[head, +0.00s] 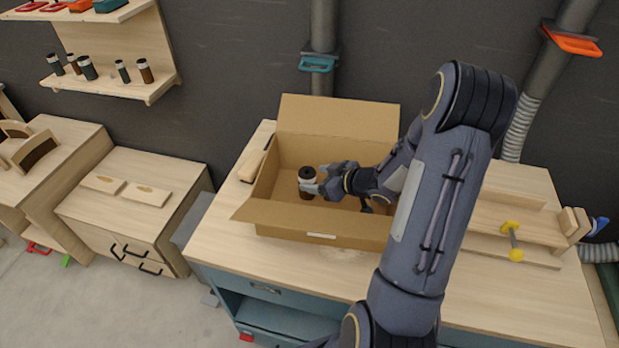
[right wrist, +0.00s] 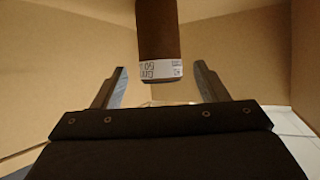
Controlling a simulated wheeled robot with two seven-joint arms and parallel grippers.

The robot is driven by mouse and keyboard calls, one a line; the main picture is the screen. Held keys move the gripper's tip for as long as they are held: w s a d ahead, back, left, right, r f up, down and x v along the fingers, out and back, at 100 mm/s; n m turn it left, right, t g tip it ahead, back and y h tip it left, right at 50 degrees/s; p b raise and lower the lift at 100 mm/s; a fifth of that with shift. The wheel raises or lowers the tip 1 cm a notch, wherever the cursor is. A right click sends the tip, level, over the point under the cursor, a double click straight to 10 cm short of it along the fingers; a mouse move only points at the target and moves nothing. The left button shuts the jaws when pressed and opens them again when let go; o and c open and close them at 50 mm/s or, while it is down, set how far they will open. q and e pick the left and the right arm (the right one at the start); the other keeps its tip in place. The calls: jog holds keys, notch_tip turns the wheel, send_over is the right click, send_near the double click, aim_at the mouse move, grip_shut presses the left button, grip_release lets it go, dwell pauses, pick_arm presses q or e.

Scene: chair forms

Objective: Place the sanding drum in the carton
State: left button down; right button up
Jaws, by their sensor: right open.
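The carton (head: 340,235) stands open on the workbench, its back flap up and its front flap folded outward. The sanding drum (head: 307,182), a dark brown cylinder with a pale band near its top, is inside the carton toward the left. My right gripper (head: 318,181) reaches into the carton from the right, close beside the drum. In the right wrist view the drum (right wrist: 158,40) shows ahead between the open fingertips (right wrist: 160,80), with a gap on each side. Whether the drum touches the carton floor is hard to tell. My left gripper is out of view.
The wooden workbench (head: 540,295) has a wooden rack with a yellow-knobbed clamp (head: 512,240) at right. A wooden tool lies by the carton's left side. A wall shelf (head: 120,85) holds several similar cylinders. A lower cabinet (head: 125,215) stands at left.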

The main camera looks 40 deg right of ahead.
jog(key=shift+v, duration=1.8)
